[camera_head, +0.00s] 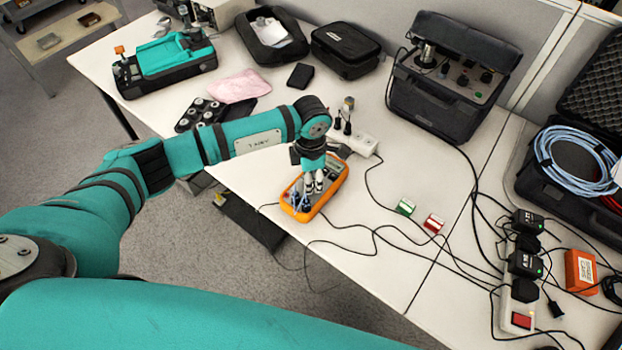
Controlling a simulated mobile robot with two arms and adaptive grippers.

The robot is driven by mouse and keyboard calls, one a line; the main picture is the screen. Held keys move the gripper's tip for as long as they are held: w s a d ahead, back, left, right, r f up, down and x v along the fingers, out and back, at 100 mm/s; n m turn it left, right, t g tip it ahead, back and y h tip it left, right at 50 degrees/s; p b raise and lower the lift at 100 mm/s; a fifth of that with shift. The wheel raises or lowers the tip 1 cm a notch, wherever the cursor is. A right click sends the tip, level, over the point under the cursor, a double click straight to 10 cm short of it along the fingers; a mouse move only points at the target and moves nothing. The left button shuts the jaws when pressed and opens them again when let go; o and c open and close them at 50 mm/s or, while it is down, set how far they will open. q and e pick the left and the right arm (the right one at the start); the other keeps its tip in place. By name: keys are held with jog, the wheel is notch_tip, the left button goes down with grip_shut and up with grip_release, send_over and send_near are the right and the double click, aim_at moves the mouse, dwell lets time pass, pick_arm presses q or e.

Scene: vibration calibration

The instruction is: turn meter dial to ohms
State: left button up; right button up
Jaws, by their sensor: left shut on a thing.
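The meter (302,214) is an orange-edged handheld device lying on the white table near its front edge. My left gripper (311,190) points down over the middle of the meter's face, at the end of the teal left arm. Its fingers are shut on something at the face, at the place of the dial. The dial itself is hidden by the fingers, so I cannot tell its setting. My right gripper is not in view.
Green (405,206) and red (433,223) small blocks lie to the right. A black calibrator case (447,85) stands at the back.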

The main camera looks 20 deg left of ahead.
pick_arm(q)
jog(key=o, duration=1.2)
jog(key=shift+c, duration=0.2)
notch_tip(320, 180, up, 12)
